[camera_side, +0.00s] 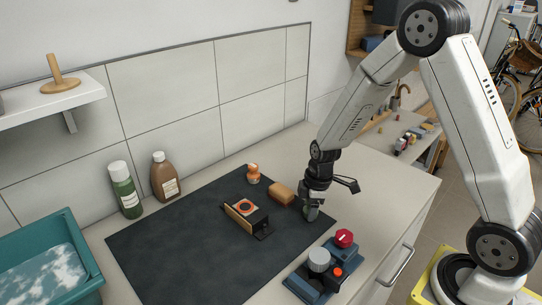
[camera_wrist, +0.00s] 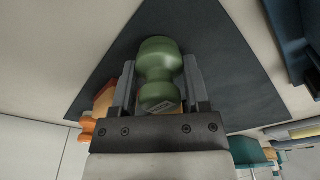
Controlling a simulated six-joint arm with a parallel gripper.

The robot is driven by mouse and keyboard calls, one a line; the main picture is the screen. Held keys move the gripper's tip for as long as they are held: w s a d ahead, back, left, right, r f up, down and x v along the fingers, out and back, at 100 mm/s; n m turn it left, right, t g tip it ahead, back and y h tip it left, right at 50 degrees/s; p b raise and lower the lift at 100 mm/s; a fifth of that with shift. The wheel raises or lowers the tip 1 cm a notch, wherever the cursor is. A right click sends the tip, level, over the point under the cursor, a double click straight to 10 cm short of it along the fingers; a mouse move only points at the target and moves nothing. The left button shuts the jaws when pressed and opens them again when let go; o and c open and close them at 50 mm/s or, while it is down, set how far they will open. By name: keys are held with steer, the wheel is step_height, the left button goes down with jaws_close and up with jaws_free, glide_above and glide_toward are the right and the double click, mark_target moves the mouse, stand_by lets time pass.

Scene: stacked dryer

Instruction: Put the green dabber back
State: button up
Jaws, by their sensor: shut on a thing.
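The green dabber (camera_wrist: 158,62) has two rounded ends and a narrow waist, with a small pale label on its near end. My gripper (camera_wrist: 158,80) is shut on it, one finger on each side, in the wrist view. In the side view my gripper (camera_side: 311,207) points down over the right part of the dark mat (camera_side: 190,245), and a bit of the green dabber (camera_side: 310,214) shows between the fingers. I cannot tell whether the dabber touches the mat. An orange dabber-like piece (camera_side: 253,174) stands upright at the mat's back edge. Where the green dabber belongs is not clear.
A tan block (camera_side: 281,193) lies left of my gripper, beside a black box with an orange ring (camera_side: 246,212). A blue device with knobs (camera_side: 318,280) is in front. Green (camera_side: 125,190) and brown (camera_side: 164,178) bottles and a teal tub (camera_side: 88,262) are left. The mat's left half is clear.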

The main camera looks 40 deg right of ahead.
steer(key=o, duration=1.1)
steer(key=shift+o, duration=0.2)
steer(key=shift+r, duration=0.1)
steer(key=shift+s+d+r, duration=0.15)
steer(key=shift+d+r, duration=0.05)
steer(key=shift+r, duration=1.8)
steer(key=shift+s+d+r, duration=0.15)
steer(key=shift+s+r, duration=0.05)
steer(key=shift+r, duration=1.8)
steer(key=shift+s+d+r, duration=0.15)
steer(key=shift+d+r, duration=0.05)
steer(key=shift+r, duration=1.8)
steer(key=s+a+f+m+t+h, duration=0.1)
steer(key=s+a+f+m, duration=0.1)
steer(key=s+a+m, duration=0.3)
steer(key=shift+s+f+m+t, duration=0.3)
steer(key=shift+s+m, duration=1.85)
steer(key=shift+m, duration=0.25)
